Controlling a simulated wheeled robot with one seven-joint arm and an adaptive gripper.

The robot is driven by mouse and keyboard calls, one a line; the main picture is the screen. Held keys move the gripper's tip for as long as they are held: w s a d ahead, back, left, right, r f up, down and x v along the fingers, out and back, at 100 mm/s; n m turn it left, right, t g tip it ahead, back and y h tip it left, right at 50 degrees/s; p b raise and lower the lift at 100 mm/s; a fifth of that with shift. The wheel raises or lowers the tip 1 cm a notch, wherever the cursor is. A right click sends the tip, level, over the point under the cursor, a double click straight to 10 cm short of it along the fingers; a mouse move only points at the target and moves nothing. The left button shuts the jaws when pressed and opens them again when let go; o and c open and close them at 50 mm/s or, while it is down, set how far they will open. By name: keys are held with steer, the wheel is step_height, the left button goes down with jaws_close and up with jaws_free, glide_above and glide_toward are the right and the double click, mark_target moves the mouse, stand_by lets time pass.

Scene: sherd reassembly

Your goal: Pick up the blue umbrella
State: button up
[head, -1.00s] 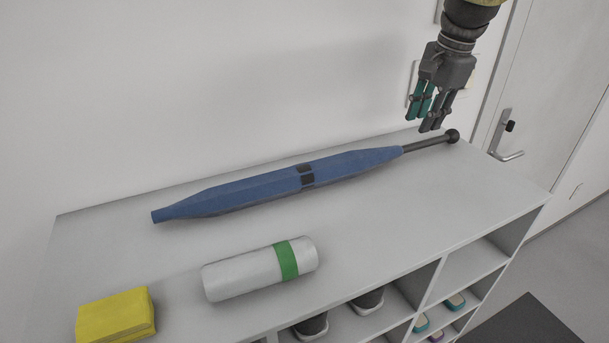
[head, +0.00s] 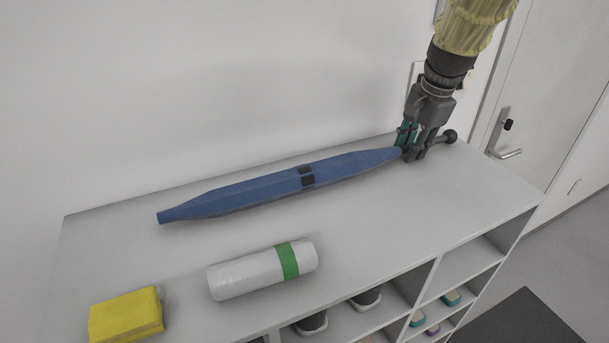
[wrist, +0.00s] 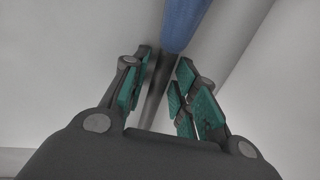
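The blue umbrella (head: 250,192) lies folded along the top of the white shelf unit, with its dark shaft and round knob handle at the right end. My gripper (head: 413,155) is lowered at the shaft, between the blue cloth and the knob. In the wrist view the green-padded fingers (wrist: 162,88) are apart, one on each side of the dark shaft. The umbrella's blue cloth (wrist: 184,22) shows just beyond the fingertips. I see gaps between the shaft and the pads. Part of the shaft is hidden behind the fingers in the head view.
A white cylinder with a green band (head: 240,275) lies in front of the umbrella. A folded yellow cloth-like block (head: 125,317) is at the front left. The wall runs close behind the shelf top (head: 375,215). A door handle (head: 503,140) is at the right.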

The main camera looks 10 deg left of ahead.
jaws_close()
steer(key=shift+r, duration=0.15)
